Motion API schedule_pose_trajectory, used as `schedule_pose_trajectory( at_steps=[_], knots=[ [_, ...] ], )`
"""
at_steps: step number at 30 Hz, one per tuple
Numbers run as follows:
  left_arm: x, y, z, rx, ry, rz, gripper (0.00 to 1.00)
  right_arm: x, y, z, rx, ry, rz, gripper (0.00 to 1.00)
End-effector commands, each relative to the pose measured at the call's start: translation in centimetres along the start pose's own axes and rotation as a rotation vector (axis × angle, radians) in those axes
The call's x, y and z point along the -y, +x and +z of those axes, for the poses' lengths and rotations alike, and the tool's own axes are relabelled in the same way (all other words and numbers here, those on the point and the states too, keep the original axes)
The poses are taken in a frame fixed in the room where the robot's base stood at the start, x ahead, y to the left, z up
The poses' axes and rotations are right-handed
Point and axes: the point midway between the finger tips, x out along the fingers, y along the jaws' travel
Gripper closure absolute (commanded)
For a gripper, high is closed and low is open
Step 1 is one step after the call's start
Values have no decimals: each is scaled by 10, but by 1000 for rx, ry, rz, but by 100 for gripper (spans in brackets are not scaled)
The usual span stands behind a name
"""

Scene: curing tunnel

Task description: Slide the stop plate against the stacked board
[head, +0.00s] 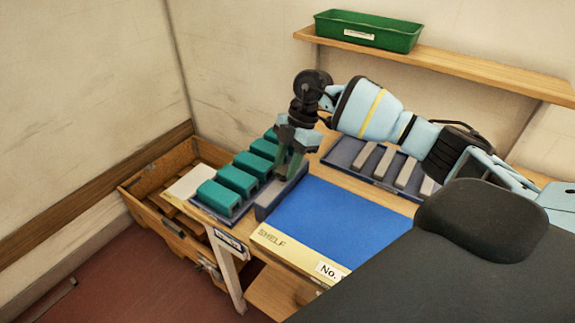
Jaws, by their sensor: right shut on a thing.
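A grey upright bar (268,203), which looks like the stop plate, stands between the row of teal blocks and a flat blue board (330,223). My right gripper (288,168) comes down from above and is shut on the upper edge of this bar, towards its far end. The fingers hide part of the bar. The bar runs along the blue board's left edge; I cannot tell whether they touch. The blue board has a cream front strip marked "SHELF" (285,246). My left gripper is not in view.
Several teal blocks (237,180) stand in a row left of the bar, with a white flat piece (187,184) beside them. A tray of grey bars (352,152) lies behind the board. A wooden drawer (148,188) is at left; a green bin (368,31) stands on the wall shelf (450,70).

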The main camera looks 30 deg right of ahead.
Motion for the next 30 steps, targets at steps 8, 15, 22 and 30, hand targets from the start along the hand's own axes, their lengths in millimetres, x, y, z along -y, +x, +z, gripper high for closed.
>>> schedule_pose_trajectory(
  at_steps=[8, 15, 22, 30],
  knots=[
    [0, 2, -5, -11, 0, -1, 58, 1, 0, 0, 1, 0, -5, 100],
    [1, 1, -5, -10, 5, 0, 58, 1, 0, 0, 0, 0, -4, 44],
    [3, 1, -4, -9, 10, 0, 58, 1, -2, 0, 0, 0, -3, 44],
    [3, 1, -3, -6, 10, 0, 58, 0, -35, 0, 0, 0, 1, 44]
  ],
)
